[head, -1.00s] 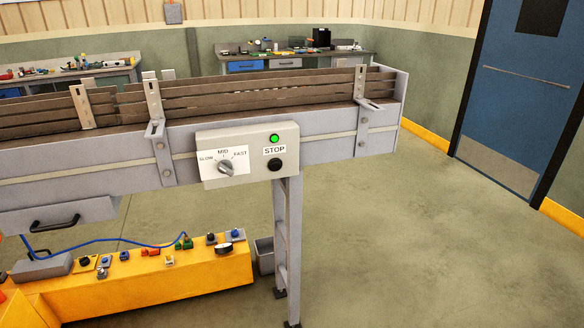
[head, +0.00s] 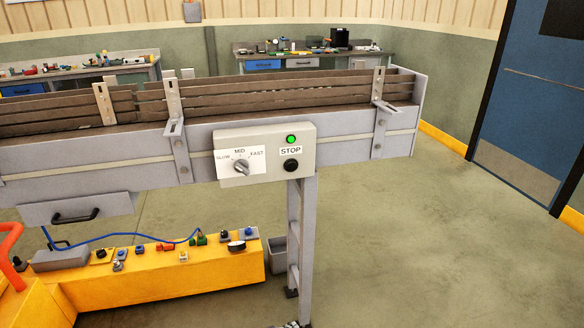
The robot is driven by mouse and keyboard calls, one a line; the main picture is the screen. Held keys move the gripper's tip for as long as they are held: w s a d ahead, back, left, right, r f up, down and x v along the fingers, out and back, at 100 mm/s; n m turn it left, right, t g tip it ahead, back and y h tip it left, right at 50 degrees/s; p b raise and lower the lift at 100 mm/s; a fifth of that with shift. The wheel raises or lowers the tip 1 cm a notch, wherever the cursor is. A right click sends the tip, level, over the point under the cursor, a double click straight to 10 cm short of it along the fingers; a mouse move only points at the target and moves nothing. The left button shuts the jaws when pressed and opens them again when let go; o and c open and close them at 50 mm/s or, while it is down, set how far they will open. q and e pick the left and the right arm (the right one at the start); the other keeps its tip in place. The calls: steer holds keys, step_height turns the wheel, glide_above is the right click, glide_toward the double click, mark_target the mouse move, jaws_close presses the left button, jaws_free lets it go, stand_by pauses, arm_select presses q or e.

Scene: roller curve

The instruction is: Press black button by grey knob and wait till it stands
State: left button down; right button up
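The black button (head: 291,165) sits on the right side of a beige control box (head: 308,150), just below a STOP label (head: 290,150). A green lamp (head: 291,139) above the label is lit. The grey knob (head: 242,168) is to the left of the button, under SLOW, MID and FAST marks. The box is fixed to the side of the grey conveyor (head: 350,148). Nothing touches the button or the knob. Neither of my grippers can be clearly made out; a small dark and light shape at the bottom edge is too cut off to identify.
A yellow bench (head: 200,283) with several small parts and a blue cable stands below the conveyor at left. A conveyor leg (head: 302,240) and a grey bin (head: 277,256) are beside it. The floor (head: 430,240) at right is clear up to the blue door (head: 530,100).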

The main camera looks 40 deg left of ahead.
mark_target(291, 166)
arm_select(q)
steer(key=w+a+r+t, duration=0.1)
steer(key=w+r+t, duration=0.1)
steer(key=w+r, duration=0.35)
steer(key=w+a+r+m+t, duration=0.1)
steer(key=w+r, duration=0.1)
steer(key=r, duration=0.7)
steer(key=w+a+r+t, duration=0.2)
steer(key=w+r, duration=0.2)
steer(key=r, duration=0.4)
step_height(291, 166, up, 21)
steer(key=w+m+t, duration=0.1)
steer(key=w+t, duration=0.1)
steer(key=t, duration=0.2)
steer(key=shift+w+a+f+m, duration=0.2)
steer(key=shift+a+m, duration=0.2)
steer(key=shift+a, duration=0.05)
steer(key=shift+w+a+b, duration=1.15)
steer(key=shift+w+a, duration=0.3)
steer(key=shift+a, duration=0.25)
steer(key=shift+w+a+b, duration=1.1)
steer(key=shift+w+a, duration=0.35)
steer(key=shift+a, duration=0.2)
